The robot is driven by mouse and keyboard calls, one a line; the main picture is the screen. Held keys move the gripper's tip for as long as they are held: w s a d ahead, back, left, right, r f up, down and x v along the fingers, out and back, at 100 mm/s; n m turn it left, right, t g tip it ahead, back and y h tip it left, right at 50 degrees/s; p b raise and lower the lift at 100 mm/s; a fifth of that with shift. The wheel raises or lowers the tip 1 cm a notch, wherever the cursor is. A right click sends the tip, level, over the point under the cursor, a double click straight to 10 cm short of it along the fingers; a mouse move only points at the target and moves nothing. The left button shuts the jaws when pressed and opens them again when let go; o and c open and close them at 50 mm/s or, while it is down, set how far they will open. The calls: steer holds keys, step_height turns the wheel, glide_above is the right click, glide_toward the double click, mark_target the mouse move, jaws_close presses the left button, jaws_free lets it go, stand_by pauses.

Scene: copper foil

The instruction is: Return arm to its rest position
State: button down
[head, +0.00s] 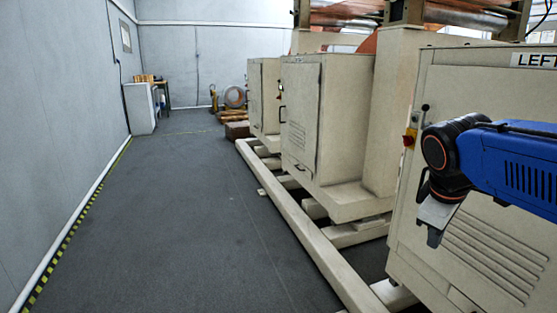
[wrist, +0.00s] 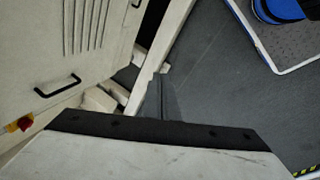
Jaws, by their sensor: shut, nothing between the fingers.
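My blue arm (head: 510,165) reaches in from the right edge of the head view, in front of the nearest beige machine cabinet (head: 470,85). My gripper (head: 435,236) hangs downward from the black wrist joint and holds nothing. The fingers are small in the head view. In the wrist view my gripper (wrist: 162,105) shows as a narrow dark shape past the pale, black-edged housing at the bottom. It is shut, above the floor and beside the cabinet.
A red and yellow switch (head: 409,138) sits on the cabinet. A long beige rail (head: 310,235) runs along the machine's foot. The grey floor aisle (head: 165,220) on the left is clear.

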steer(key=s+a+f+m+t+y, duration=0.1)
steer(key=s+a+f+m, duration=0.4)
steer(key=s+f, duration=0.7)
steer(key=m+y, duration=0.1)
steer(key=m, duration=0.1)
steer(key=shift+m+y, duration=0.4)
